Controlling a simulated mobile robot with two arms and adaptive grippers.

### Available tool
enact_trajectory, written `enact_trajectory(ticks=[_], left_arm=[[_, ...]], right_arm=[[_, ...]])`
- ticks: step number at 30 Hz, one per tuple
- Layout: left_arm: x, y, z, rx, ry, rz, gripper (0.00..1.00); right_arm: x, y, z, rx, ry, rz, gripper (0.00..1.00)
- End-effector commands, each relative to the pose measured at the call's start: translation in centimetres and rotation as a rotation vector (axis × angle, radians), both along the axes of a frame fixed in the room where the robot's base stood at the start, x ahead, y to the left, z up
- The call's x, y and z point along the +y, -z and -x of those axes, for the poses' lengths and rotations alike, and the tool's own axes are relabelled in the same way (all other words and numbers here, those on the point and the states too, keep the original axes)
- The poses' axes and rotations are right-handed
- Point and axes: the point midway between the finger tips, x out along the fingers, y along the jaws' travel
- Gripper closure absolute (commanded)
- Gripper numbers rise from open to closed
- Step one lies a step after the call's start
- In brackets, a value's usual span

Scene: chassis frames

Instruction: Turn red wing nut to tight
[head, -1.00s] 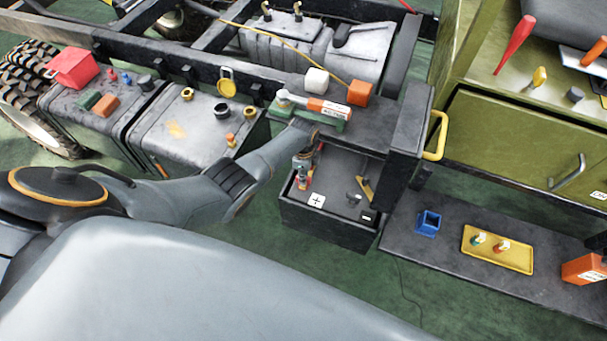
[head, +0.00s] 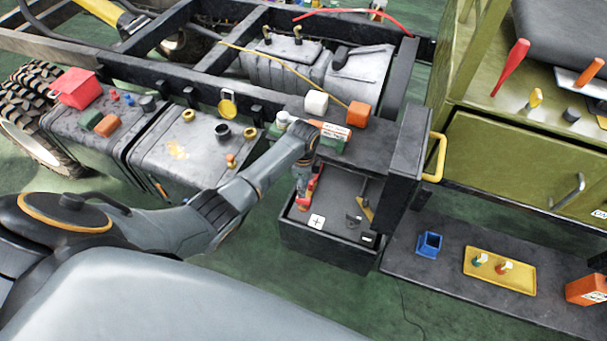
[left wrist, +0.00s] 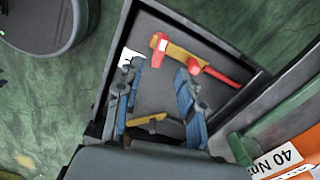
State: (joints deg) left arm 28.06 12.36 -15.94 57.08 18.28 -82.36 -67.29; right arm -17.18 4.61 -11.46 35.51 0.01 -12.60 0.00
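A red part with a long arm (head: 315,188) stands in the dark open box under the frame rail. In the left wrist view it shows as a red lever (left wrist: 220,74) with a yellow strip along it and a short upright red piece at one end. I cannot tell which portion is the wing nut. My left gripper (left wrist: 158,92) points down over the box, its two blue-grey fingers apart with nothing between them. In the head view its fingertips are hard to make out beside the red part. My right gripper is not in view.
The box (head: 325,252) has plus and minus labels and a yellow-and-black part (head: 365,200) inside. A torque tool with an orange label (head: 333,131) lies on the rail above.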

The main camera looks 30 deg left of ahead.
Motion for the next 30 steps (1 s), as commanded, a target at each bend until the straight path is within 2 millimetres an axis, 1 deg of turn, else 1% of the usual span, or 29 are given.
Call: enact_trajectory(ticks=[3, 6, 10, 15, 30], left_arm=[[0.0, -2.3, -0.1, -0.005, 0.000, 0.000, 0.62], [0.0, -3.8, -0.1, -0.004, 0.001, 0.000, 0.62], [0.1, -5.0, -0.1, -0.002, 0.000, -0.001, 0.62], [0.0, -5.5, 0.0, 0.000, 0.000, 0.000, 0.62], [-0.1, -5.4, 0.2, -0.001, -0.004, 0.001, 0.62]], right_arm=[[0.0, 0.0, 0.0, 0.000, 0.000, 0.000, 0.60], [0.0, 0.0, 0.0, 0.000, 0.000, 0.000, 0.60], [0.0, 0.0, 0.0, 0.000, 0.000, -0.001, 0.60], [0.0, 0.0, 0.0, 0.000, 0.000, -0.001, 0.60], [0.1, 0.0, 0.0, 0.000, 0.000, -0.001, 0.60]])
